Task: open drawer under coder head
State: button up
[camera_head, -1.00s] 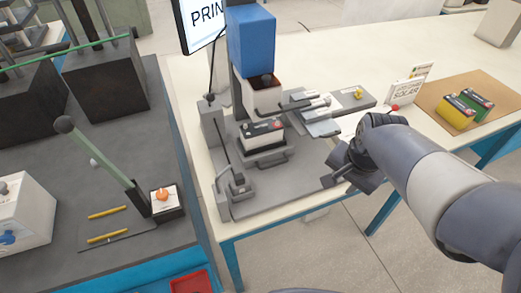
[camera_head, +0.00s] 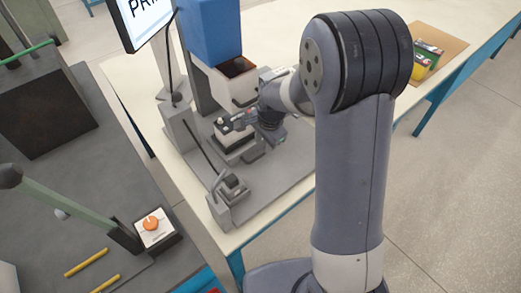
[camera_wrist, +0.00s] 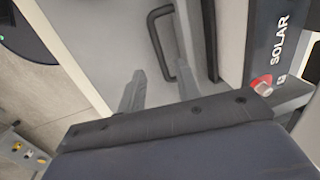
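The coder head is a white box (camera_head: 236,82) under a blue housing (camera_head: 210,30). Below it, a dark-and-white battery (camera_head: 232,122) sits on a grey block, the drawer (camera_head: 238,148). The battery's SOLAR label (camera_wrist: 278,42) shows at the right of the wrist view. The drawer's dark U-shaped handle (camera_wrist: 157,38) is at the top middle of the wrist view. My gripper (camera_wrist: 160,70) is open and empty. Its two fingers point toward the handle, whose near end shows between the fingertips; contact cannot be told. In the head view my gripper (camera_head: 268,132) is right beside the block, partly hidden by my wrist.
A small grey fixture (camera_head: 230,188) stands on the machine base in front. A print screen (camera_head: 142,18) stands at upper left. A dark bench with a green lever (camera_head: 75,208) and an orange knob (camera_head: 151,223) is at left. Battery packs (camera_head: 428,55) lie at far right.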

aim_at(261, 155)
jog(key=shift+w+a+f, duration=0.1)
jog(key=shift+w+f, duration=0.05)
jog(key=shift+f, duration=0.8)
jog(key=shift+w+a+f, duration=0.1)
jog(key=shift+f, duration=0.85)
jog(key=shift+w+a+f, duration=0.1)
jog(key=shift+w+f, duration=0.05)
jog(key=shift+f, duration=0.8)
jog(key=shift+c, duration=0.4)
grip_shut()
